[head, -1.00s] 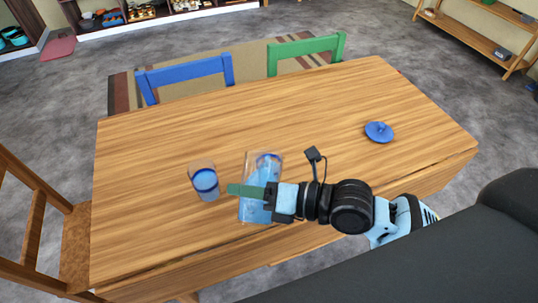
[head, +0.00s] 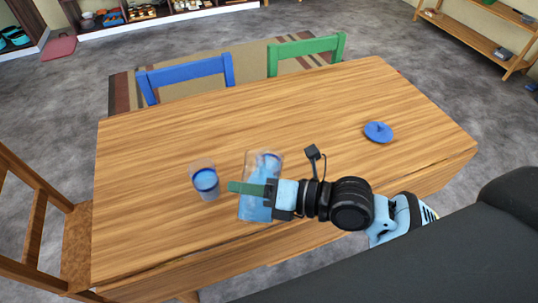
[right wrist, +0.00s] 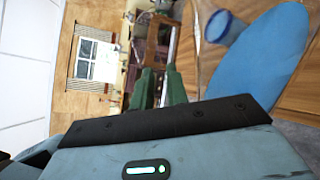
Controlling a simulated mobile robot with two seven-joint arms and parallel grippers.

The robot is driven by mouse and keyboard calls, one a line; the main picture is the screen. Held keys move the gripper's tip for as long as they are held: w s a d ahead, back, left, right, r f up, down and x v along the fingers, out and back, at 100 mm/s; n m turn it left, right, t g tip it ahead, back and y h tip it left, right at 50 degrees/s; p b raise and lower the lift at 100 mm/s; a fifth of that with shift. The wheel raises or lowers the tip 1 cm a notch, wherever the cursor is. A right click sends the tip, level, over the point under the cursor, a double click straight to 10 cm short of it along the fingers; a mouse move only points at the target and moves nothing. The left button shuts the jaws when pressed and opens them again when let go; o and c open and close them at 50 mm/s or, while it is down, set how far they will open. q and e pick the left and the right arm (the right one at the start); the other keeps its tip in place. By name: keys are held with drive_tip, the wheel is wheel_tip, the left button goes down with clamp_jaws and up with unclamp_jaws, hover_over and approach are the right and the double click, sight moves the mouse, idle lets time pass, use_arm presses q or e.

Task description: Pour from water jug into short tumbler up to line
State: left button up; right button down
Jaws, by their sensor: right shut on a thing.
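The water jug (head: 249,208) is clear with blue water inside, at the near middle of the table in the head view. My right gripper (head: 250,190) is shut on it, its green fingers across the jug. The short tumbler (head: 203,183) stands upright on the table just left of the jug, with a dark blue line around it and blue water inside. In the right wrist view, the tumbler (right wrist: 222,27) is at the top, beside a large blue patch of the jug's water (right wrist: 262,62). The jug's exact tilt and any stream are unclear. My left gripper is out of view.
A blue lid-like disc (head: 379,132) lies on the right of the wooden table (head: 300,110). A blue chair (head: 185,72) and a green chair (head: 306,47) stand at the far side, and a wooden chair (head: 35,225) at the left. The table's middle is clear.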

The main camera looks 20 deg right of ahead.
sight(245, 217)
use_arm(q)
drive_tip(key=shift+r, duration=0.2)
use_arm(e)
drive_tip(key=shift+w+r, duration=0.1)
drive_tip(key=shift+r, duration=0.2)
idle(0.4)
